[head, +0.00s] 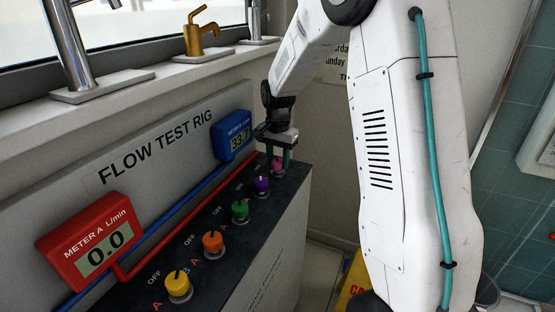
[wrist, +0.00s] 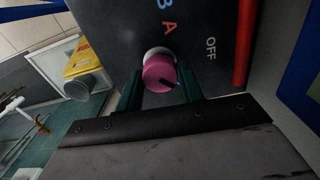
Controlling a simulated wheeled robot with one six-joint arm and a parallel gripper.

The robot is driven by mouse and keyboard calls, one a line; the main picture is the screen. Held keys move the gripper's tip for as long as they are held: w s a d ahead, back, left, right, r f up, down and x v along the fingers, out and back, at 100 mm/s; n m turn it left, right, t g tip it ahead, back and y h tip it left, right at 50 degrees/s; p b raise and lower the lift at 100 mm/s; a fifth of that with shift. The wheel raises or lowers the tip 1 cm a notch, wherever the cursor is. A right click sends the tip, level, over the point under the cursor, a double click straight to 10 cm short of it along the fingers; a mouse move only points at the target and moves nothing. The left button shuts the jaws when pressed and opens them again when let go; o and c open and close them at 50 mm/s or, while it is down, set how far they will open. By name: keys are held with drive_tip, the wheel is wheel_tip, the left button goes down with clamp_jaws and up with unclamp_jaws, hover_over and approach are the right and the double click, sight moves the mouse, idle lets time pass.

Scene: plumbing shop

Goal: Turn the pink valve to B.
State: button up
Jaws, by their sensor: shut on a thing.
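The pink valve (head: 277,166) is the farthest knob on the dark top of the flow test rig, and it fills the middle of the wrist view (wrist: 158,75). My gripper (head: 279,153) reaches down over it. In the wrist view, its two green fingers (wrist: 160,84) stand on either side of the pink knob and are shut on it. The letters B (wrist: 162,4) and A (wrist: 169,29) and the word OFF (wrist: 210,48) are printed around the knob.
Purple (head: 261,185), green (head: 240,209), orange (head: 213,242) and yellow (head: 178,287) valves line the rig top. The red meter A (head: 92,246) reads 0.0. The blue meter B (head: 234,137) reads about 33.7. Red and blue pipes run along the panel.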

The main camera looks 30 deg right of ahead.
sight(278, 161)
drive_tip(key=shift+m, duration=1.2)
drive_tip(key=o, duration=1)
wheel_tip(278, 161, up, 8)
drive_tip(key=shift+f, duration=0.1)
